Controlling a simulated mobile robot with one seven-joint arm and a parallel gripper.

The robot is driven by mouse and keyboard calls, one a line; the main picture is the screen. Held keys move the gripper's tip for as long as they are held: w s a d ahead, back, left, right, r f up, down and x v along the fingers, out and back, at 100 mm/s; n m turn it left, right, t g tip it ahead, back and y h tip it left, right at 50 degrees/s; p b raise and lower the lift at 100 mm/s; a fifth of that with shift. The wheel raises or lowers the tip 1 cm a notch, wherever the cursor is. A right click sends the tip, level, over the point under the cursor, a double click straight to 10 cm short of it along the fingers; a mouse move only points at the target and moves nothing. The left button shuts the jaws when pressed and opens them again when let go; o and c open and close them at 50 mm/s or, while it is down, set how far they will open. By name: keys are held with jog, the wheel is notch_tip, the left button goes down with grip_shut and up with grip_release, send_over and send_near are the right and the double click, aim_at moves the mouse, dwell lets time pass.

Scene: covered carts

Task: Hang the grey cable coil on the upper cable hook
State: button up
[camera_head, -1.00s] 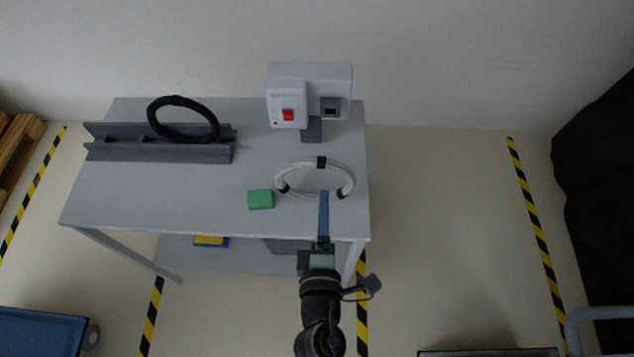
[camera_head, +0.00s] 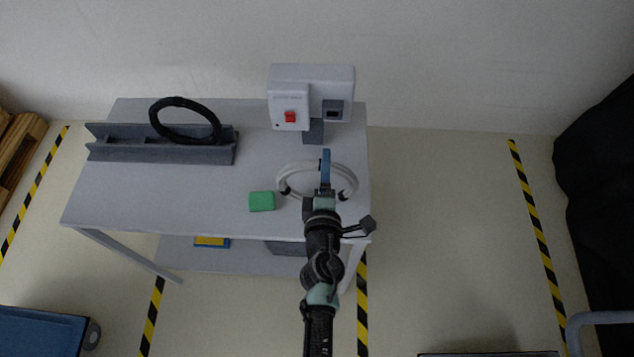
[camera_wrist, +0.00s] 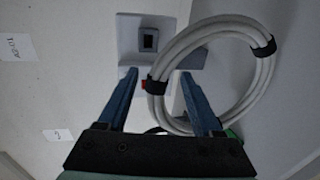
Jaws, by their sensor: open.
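The grey cable coil (camera_head: 285,177), pale with black ties, lies on the grey table (camera_head: 170,195) near its right end. My gripper (camera_head: 325,155) reaches over the coil from the front, its blue fingers pointing to the back of the table. In the wrist view my gripper (camera_wrist: 158,74) is open, and the coil's left side, with a black tie (camera_wrist: 156,86), shows between the fingertips. The right finger overlaps part of the coil (camera_wrist: 262,75); I cannot tell whether it touches. I cannot make out the upper cable hook in either view.
A white box with a red switch (camera_head: 289,107) stands on a post behind the coil. A green block (camera_head: 262,201) lies left of my gripper. A black coil (camera_head: 160,112) stands in a grey rail (camera_head: 190,156) at the left.

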jog(key=shift+w+f, duration=0.15)
jog(key=shift+w, duration=0.5)
grip_shut()
dwell(0.9)
